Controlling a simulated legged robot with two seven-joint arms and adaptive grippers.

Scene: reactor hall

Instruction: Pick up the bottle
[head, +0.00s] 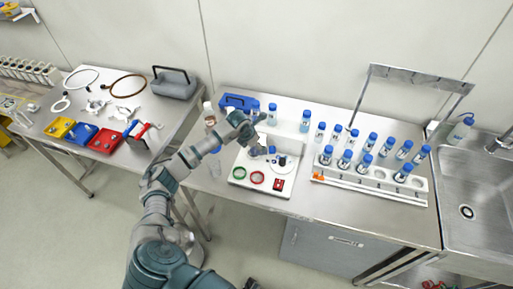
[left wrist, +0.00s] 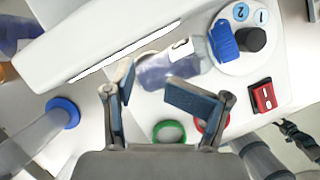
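My left gripper (head: 262,150) is over the white device at the middle of the bench in the head view. In the left wrist view its two fingers (left wrist: 158,95) are spread apart. A clear bottle (left wrist: 168,68) with a blue cap (left wrist: 223,42) shows just beyond the fingertips, aslant in the picture; I cannot tell whether they touch it. In the head view the arm and gripper hide most of this spot. Other blue-capped bottles stand on the bench, such as one (head: 305,122) behind the device.
The white device (head: 240,183) has green and red rings and a red switch (head: 279,184). A white rack (head: 375,185) of several blue-capped bottles stands to the right, before a sink (head: 475,190). A blue carrier (head: 238,101) stands behind the gripper. A second table (head: 85,110) is left.

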